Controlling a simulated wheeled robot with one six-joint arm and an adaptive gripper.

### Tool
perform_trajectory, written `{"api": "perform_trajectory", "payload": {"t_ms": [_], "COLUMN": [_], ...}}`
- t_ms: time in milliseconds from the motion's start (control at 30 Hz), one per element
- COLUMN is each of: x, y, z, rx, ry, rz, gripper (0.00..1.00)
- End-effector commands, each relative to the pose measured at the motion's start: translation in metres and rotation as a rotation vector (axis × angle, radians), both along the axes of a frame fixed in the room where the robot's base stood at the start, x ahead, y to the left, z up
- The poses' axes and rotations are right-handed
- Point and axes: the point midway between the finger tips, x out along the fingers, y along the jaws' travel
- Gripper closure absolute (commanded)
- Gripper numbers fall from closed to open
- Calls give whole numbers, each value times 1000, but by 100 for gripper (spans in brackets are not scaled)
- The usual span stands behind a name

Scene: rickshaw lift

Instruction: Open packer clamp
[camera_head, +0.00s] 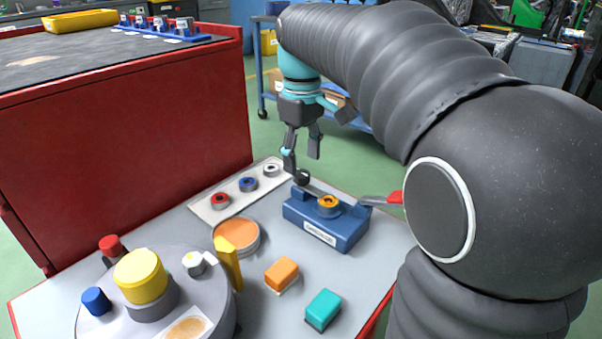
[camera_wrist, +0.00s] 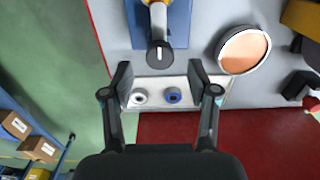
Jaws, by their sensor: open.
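The packer clamp is a blue block (camera_head: 325,222) with a white label, on the grey table. A bar lies across its top over an orange ring (camera_head: 328,202) and ends in a black knob (camera_head: 302,177). In the wrist view the black knob (camera_wrist: 160,54) shows at the top middle, with the blue block (camera_wrist: 180,28) behind it. My gripper (camera_head: 302,158) is open and empty, pointing down just above the knob end of the clamp. In the wrist view its fingertips (camera_wrist: 160,88) stand apart, with the knob near the gap; I cannot tell whether they touch.
A white strip (camera_head: 224,202) with red, blue and white rings lies left of the clamp. A round orange-topped dish (camera_head: 236,236), orange block (camera_head: 282,273) and teal block (camera_head: 323,309) are nearer. A red-handled piece (camera_head: 396,197) is at right. A red cabinet (camera_head: 130,140) stands left.

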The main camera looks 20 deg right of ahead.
Motion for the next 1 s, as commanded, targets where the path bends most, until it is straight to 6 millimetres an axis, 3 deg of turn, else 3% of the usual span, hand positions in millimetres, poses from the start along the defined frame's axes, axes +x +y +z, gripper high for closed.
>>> {"api": "perform_trajectory", "payload": {"t_ms": [200,600,667,833,867,1000], "x": [0,0,0,0,0,0], "y": [0,0,0,0,0,0], "z": [-26,-32,-32,-32,-32,-32], "rx": [0,1,1,0,0,0], "ry": [0,-1,-1,0,0,0], "rz": [0,-1,-1,-1,-1,-2], "gripper": [40,40,53,95,100,100]}}
